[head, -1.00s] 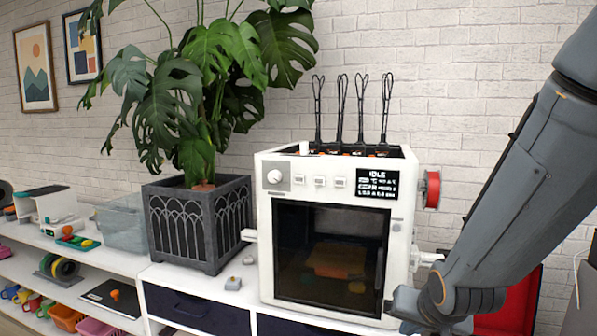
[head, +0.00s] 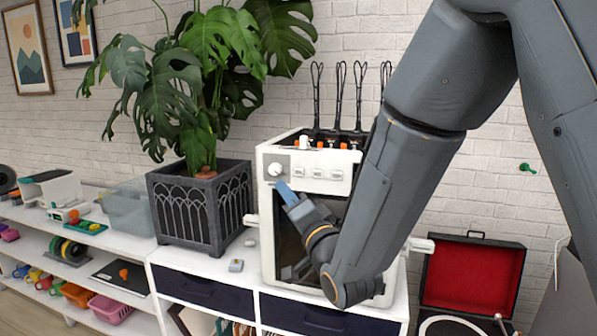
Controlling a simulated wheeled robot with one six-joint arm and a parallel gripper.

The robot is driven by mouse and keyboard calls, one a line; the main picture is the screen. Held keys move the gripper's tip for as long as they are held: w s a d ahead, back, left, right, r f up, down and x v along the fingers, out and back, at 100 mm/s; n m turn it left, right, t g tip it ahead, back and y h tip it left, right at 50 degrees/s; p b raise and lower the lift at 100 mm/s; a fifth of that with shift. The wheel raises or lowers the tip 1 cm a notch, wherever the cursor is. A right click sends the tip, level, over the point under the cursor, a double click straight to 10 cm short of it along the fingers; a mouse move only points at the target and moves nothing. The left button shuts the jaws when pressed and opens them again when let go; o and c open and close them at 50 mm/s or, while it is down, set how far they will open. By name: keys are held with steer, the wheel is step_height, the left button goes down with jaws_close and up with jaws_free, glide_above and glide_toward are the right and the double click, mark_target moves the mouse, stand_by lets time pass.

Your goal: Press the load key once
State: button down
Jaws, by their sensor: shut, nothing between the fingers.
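The white 3D printer (head: 267,232) stands on the white cabinet. Its front panel has a round knob (head: 276,169) at the left and three small keys: a left key (head: 299,170), a middle key (head: 318,173) and a right key (head: 337,175). Their labels are too small to read, so I cannot tell which is the load key. My gripper (head: 284,189) is shut and empty, its blue-grey tips pointing up just below the knob and left key. I cannot tell whether it touches the panel. My arm hides the display and much of the dark door.
A leafy plant in a dark planter (head: 183,217) stands left of the printer. An open red-lined case (head: 475,273) is at the right. Black cable loops rise above the printer's top.

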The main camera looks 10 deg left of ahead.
mark_target(299, 172)
steer(key=shift+w, duration=0.15)
steer(key=shift+w+d+b, duration=0.2)
steer(key=shift+w+b, duration=0.15)
steer(key=shift+w, duration=1.8)
steer(key=shift+w+d+b, duration=0.15)
steer(key=shift+w+b, duration=0.2)
steer(key=shift+w, duration=1.8)
steer(key=shift+w, duration=0.1)
steer(key=shift+w, duration=0.35)
steer(key=shift+w+b, duration=0.35)
steer(key=shift+b, duration=0.1)
steer(key=shift+s, duration=0.8)
steer(key=shift+s, duration=0.1)
